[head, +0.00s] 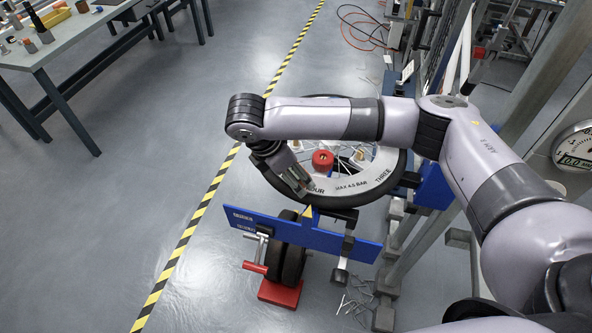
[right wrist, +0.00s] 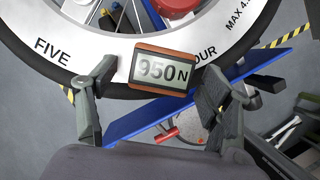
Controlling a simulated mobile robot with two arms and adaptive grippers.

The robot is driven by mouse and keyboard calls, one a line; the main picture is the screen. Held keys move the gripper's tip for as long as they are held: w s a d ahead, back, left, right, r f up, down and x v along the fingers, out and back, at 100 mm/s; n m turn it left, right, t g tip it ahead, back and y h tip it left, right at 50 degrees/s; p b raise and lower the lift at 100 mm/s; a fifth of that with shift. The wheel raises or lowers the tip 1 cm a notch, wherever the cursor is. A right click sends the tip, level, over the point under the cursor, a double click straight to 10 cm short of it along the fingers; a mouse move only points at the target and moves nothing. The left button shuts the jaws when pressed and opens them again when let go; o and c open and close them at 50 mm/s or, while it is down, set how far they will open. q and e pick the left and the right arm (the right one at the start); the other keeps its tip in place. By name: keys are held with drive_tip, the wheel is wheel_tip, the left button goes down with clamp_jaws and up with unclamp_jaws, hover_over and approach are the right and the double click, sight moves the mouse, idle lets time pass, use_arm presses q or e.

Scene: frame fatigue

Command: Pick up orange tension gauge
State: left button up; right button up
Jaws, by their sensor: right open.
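The orange tension gauge (right wrist: 163,72) shows in the right wrist view as an orange-framed block with a grey display reading 950 N. It appears over the white rim of a wheel (right wrist: 225,22), between the words FIVE and FOUR. My right gripper (right wrist: 160,74) is open, with one finger on each side of the gauge and a narrow gap at both sides. Whether it is at the gauge's depth I cannot tell. In the head view my right gripper (head: 297,183) is over the near-left part of the wheel (head: 362,187), and the gauge is not clearly distinguishable there. My left gripper is not in view.
A blue stand bar (head: 300,236) with dark rollers (head: 285,262) and a red base lies below the wheel. A red knob (head: 322,159) sits at the hub. A workbench (head: 60,42) with tools stands at upper left. A metal frame rises at right. The left floor is clear.

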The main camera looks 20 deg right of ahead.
drive_tip(key=shift+d+f, duration=0.2)
drive_tip(key=shift+f, duration=0.2)
drive_tip(key=shift+a, duration=0.1)
drive_tip(key=shift+c, duration=0.8)
drive_tip(key=c, duration=1)
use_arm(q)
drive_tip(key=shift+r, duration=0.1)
use_arm(e)
drive_tip(key=shift+c, duration=1.3)
drive_tip(key=shift+r, duration=0.1)
